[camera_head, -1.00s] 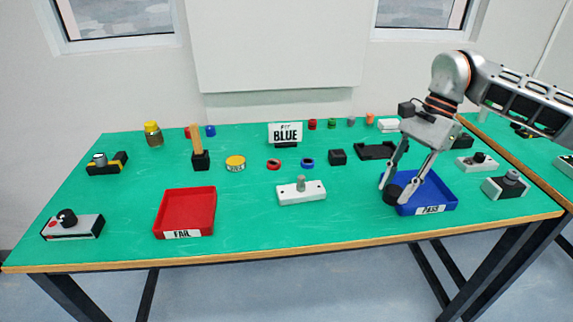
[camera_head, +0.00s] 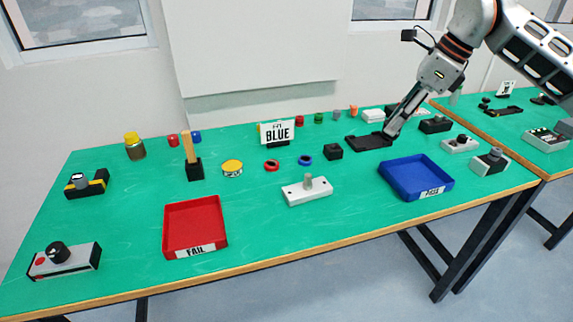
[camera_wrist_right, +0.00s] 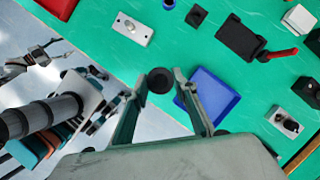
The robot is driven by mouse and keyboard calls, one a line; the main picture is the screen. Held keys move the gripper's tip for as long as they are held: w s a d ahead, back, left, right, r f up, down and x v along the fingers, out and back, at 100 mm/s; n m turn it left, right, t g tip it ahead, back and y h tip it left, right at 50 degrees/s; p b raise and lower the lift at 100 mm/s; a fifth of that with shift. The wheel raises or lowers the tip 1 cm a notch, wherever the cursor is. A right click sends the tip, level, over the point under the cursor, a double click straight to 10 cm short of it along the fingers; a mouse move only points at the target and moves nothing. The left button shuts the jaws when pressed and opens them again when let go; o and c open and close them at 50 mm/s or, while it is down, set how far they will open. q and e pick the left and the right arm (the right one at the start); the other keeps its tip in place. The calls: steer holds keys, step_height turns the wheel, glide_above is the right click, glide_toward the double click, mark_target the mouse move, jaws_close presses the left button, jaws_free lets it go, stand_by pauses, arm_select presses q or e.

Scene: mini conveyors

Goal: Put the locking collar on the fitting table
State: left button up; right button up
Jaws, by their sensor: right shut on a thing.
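In the wrist view a round black piece (camera_wrist_right: 160,80), which looks like the locking collar, sits between the fingertips of my right gripper (camera_wrist_right: 158,82). The gripper is shut on it. In the head view my right gripper (camera_head: 390,132) is up at the right, its tips in front of a flat black holder (camera_head: 366,142); the dark piece is hard to pick out there. A second table (camera_head: 557,160) stands to the right with dark fixtures and a small sign on it; I cannot tell for sure that it is the fitting table.
A narrow gap separates the tables.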

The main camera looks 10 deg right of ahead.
steer(key=shift+m, duration=0.3)
step_height(320, 180, down, 16)
steer(key=b, duration=0.2)
steer(key=shift+w+d+r+b, duration=0.1)
steer(key=shift+r+b, duration=0.1)
steer(key=shift+b, duration=0.1)
step_height(320, 180, down, 4)
steer(key=shift+f, duration=0.1)
arm_select(q)
steer(key=shift+w+a+f, duration=0.2)
steer(key=shift+a+f, duration=0.05)
steer(key=shift+f, duration=0.25)
steer(key=shift+w+a+f, duration=0.15)
steer(key=shift+a+f, duration=0.05)
steer(key=shift+f, duration=0.3)
arm_select(e)
steer(key=o, duration=1.1)
